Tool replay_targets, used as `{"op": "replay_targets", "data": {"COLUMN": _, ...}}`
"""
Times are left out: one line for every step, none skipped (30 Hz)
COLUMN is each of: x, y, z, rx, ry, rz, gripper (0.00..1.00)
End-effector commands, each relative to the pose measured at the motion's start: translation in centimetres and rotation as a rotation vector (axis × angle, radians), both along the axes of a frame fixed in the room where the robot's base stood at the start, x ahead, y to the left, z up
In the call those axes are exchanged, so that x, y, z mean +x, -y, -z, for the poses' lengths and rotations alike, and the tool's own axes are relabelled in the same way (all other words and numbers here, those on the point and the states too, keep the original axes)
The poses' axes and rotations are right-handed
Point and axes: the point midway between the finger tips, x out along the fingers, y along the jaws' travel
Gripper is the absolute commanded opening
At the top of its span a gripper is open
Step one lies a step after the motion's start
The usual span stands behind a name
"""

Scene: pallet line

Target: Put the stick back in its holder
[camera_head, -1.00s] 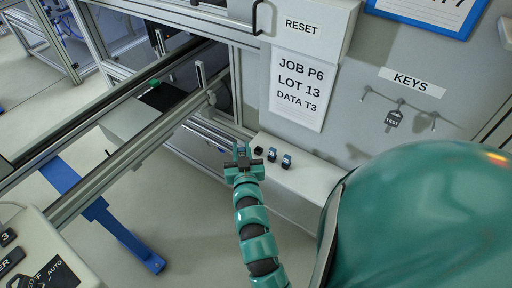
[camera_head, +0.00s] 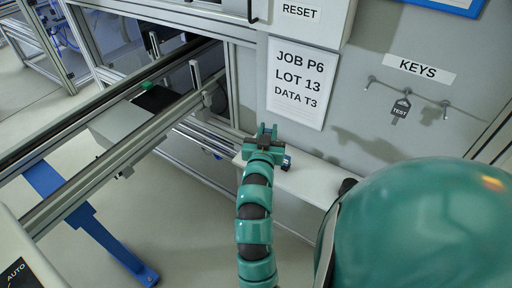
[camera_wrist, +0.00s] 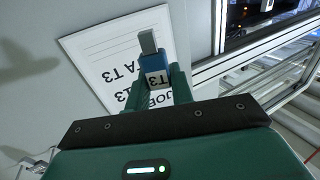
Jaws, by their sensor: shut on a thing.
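A blue stick with a grey metal plug and a white T3 label (camera_wrist: 156,68) is held between my gripper's fingers (camera_wrist: 156,88) in the wrist view, plug pointing away from the palm. In the head view my gripper (camera_head: 267,131) is over the left part of a white ledge, below the job sheet. The held stick is hard to make out there. A small blue and black piece (camera_head: 287,161) shows on the ledge just right of my gripper. My gripper hides the ledge spot behind it, and I cannot tell which piece is the holder.
The white ledge (camera_head: 312,182) runs along the grey wall. The job sheet (camera_head: 297,82) reads LOT 13, DATA T3. A TEST key (camera_head: 400,109) hangs on hooks at right. Conveyor rails (camera_head: 120,158) run at left, beside a grey box with a black top (camera_head: 155,97).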

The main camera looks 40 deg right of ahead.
Motion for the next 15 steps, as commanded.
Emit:
{"op": "replay_targets", "data": {"x": 0.4, "y": 0.1, "z": 0.9, "rx": -0.001, "ry": 0.004, "rz": 0.001, "gripper": 0.00}}
{"op": "replay_targets", "data": {"x": 0.6, "y": 0.2, "z": 1.0, "rx": 0.000, "ry": 0.003, "rz": 0.001, "gripper": 0.00}}
{"op": "replay_targets", "data": {"x": 0.9, "y": 0.2, "z": 1.1, "rx": -0.001, "ry": 0.004, "rz": 0.001, "gripper": 0.00}}
{"op": "replay_targets", "data": {"x": 1.2, "y": 0.3, "z": 1.1, "rx": -0.004, "ry": 0.005, "rz": 0.001, "gripper": 0.00}}
{"op": "replay_targets", "data": {"x": 1.4, "y": 0.3, "z": 1.2, "rx": -0.004, "ry": 0.005, "rz": 0.001, "gripper": 0.00}}
{"op": "replay_targets", "data": {"x": 2.0, "y": 0.5, "z": 1.5, "rx": -0.001, "ry": 0.001, "rz": 0.002, "gripper": 0.00}}
{"op": "replay_targets", "data": {"x": 2.6, "y": 0.6, "z": 1.8, "rx": -0.001, "ry": -0.001, "rz": 0.001, "gripper": 0.00}}
{"op": "replay_targets", "data": {"x": 3.1, "y": 0.7, "z": 2.0, "rx": -0.001, "ry": -0.001, "rz": 0.001, "gripper": 0.00}}
{"op": "replay_targets", "data": {"x": 3.8, "y": 0.9, "z": 2.1, "rx": -0.001, "ry": 0.001, "rz": 0.002, "gripper": 0.00}}
{"op": "replay_targets", "data": {"x": 4.1, "y": 1.0, "z": 2.1, "rx": 0.001, "ry": -0.002, "rz": 0.004, "gripper": 0.00}}
{"op": "replay_targets", "data": {"x": 4.4, "y": 1.1, "z": 2.6, "rx": 0.003, "ry": -0.007, "rz": 0.005, "gripper": 0.00}}
{"op": "replay_targets", "data": {"x": 4.9, "y": 1.1, "z": 3.2, "rx": 0.003, "ry": -0.010, "rz": 0.003, "gripper": 0.00}}
{"op": "replay_targets", "data": {"x": 5.2, "y": 1.2, "z": 3.6, "rx": 0.003, "ry": -0.007, "rz": 0.001, "gripper": 0.00}}
{"op": "replay_targets", "data": {"x": 5.5, "y": 1.3, "z": 4.0, "rx": 0.002, "ry": -0.006, "rz": 0.003, "gripper": 0.00}}
{"op": "replay_targets", "data": {"x": 5.9, "y": 1.4, "z": 4.6, "rx": 0.004, "ry": -0.007, "rz": 0.004, "gripper": 0.00}}
